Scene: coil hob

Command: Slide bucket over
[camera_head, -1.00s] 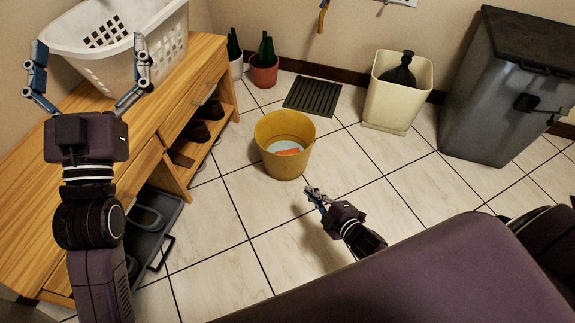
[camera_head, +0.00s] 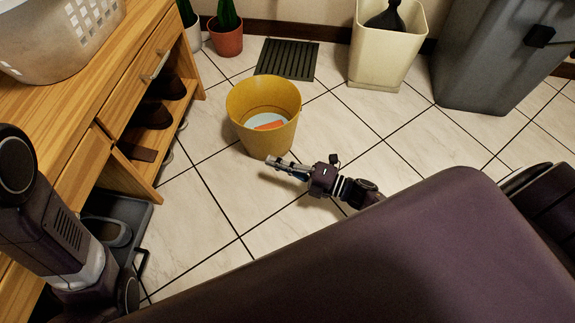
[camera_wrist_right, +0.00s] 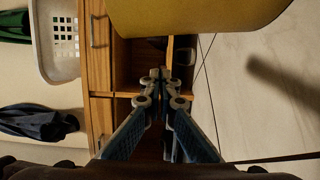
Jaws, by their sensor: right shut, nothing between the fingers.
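The yellow bucket (camera_head: 250,138) stands upright on the tiled floor, with a pale disc and an orange-red patch visible inside. Its wall also fills the top of the right wrist view (camera_wrist_right: 200,15). My right gripper (camera_head: 273,161) is low, just in front of the bucket's near side, pointing left. In its wrist view its fingers are closed together (camera_wrist_right: 160,74) with nothing between them, and the bucket lies beside them. I cannot tell whether they touch it. Part of my left arm shows at the left edge of the head view; its gripper is out of frame.
A wooden shelf unit (camera_head: 95,100) with shoes and a white basket (camera_head: 60,45) stands at left. A dark floor grate (camera_head: 287,59), potted plants (camera_head: 227,40), a cream bin (camera_head: 383,50) and a grey bin (camera_head: 475,60) are behind. Floor right of the bucket is clear.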

